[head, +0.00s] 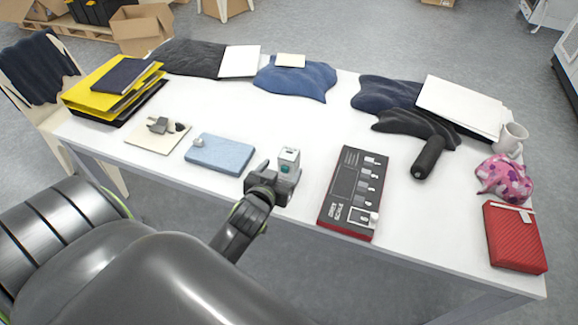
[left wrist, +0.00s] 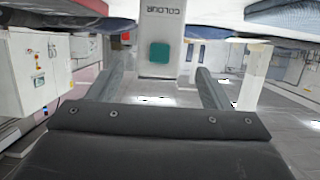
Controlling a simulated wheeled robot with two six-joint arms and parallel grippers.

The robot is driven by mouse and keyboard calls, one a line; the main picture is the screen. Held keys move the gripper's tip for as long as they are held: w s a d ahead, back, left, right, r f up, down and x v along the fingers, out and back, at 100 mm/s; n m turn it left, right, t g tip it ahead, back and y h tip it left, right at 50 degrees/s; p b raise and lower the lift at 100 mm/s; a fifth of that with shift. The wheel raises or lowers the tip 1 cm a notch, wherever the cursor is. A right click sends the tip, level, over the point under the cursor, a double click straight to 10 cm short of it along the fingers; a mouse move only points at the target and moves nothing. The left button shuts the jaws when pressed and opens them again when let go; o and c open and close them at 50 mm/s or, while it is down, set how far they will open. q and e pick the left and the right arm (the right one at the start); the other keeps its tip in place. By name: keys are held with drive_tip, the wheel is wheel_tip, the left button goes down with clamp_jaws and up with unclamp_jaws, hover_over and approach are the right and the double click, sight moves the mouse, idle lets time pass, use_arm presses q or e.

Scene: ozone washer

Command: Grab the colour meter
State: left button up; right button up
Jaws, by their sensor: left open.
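The colour meter (head: 289,163) is a small white upright block with a teal button, near the front edge of the white table. It also shows in the left wrist view (left wrist: 162,28), upside down, with the word COLOUR on it. My left gripper (head: 272,182) is right at the meter's lower part, at the near edge of the table. In the left wrist view the gripper (left wrist: 163,72) is open, with one dark finger on each side of the meter and a gap on both sides. The meter's base is partly hidden by the gripper in the head view. My right gripper is not in view.
The table's middle is clear.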

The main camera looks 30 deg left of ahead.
sight(286, 163)
use_arm(q)
drive_tip(key=shift+w+a, duration=0.1)
drive_tip(key=shift+w, duration=0.4)
drive_tip(key=shift+p+x, duration=0.5)
drive_tip(key=shift+x, duration=1.85)
drive_tip(key=shift+r, duration=0.2)
drive_tip(key=c, duration=1.3)
drive_tip(key=shift+r, duration=0.1)
